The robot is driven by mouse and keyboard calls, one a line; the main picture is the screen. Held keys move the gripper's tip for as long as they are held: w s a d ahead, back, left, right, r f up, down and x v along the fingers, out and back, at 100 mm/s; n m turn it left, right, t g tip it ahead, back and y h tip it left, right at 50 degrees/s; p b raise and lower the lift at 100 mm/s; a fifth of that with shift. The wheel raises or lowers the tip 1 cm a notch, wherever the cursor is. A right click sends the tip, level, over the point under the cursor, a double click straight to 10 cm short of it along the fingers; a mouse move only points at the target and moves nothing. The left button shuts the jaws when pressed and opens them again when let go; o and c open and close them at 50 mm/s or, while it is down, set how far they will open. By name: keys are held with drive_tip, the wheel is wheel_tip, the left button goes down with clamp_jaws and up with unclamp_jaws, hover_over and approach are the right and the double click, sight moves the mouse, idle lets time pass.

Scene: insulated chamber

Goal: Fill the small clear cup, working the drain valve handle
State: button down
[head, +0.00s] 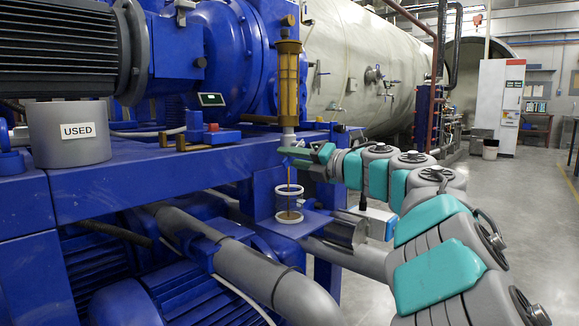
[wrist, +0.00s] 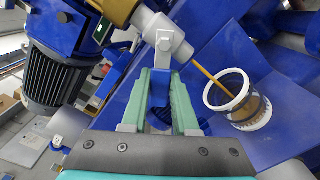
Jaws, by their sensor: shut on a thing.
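The small clear cup (head: 303,206) stands upright on a blue ledge under the drain valve (head: 289,139). A thin brown stream (head: 289,180) runs from the valve down into the cup. Brown liquid shows low in the cup; the exact level is hard to read. In the wrist view the cup (wrist: 211,97) is to the right, with the stream (wrist: 208,77) entering it. My gripper (head: 290,152) is at the valve, above the cup. In the wrist view its green fingers (wrist: 162,76) are shut on the blue valve handle (wrist: 160,112) below the grey valve body (wrist: 163,40).
An amber-filled cylinder (head: 288,85) stands above the valve. A grey container labelled USED (head: 66,150) sits on the blue frame at left. A small dark display (head: 211,99) is behind. Pipes and a blue motor lie below. Open floor (head: 530,220) is at right.

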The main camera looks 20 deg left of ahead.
drive_tip(key=shift+w+d+f+n+b, duration=0.1)
drive_tip(key=shift+w+f+n+b, duration=0.1)
drive_tip(key=shift+n+b, duration=0.3)
drive_tip(key=shift+w+f+n+b, duration=0.1)
drive_tip(key=shift+f+n+b, duration=0.15)
drive_tip(key=shift+n, duration=0.35)
drive_tip(key=c, duration=0.7)
unclamp_jaws()
drive_tip(key=shift+r, duration=0.1)
drive_tip(key=shift+d, duration=0.1)
drive_tip(key=v, duration=0.7)
drive_tip(key=shift+s+d, duration=0.15)
drive_tip(key=shift+d, duration=0.2)
drive_tip(key=shift+c, duration=0.2)
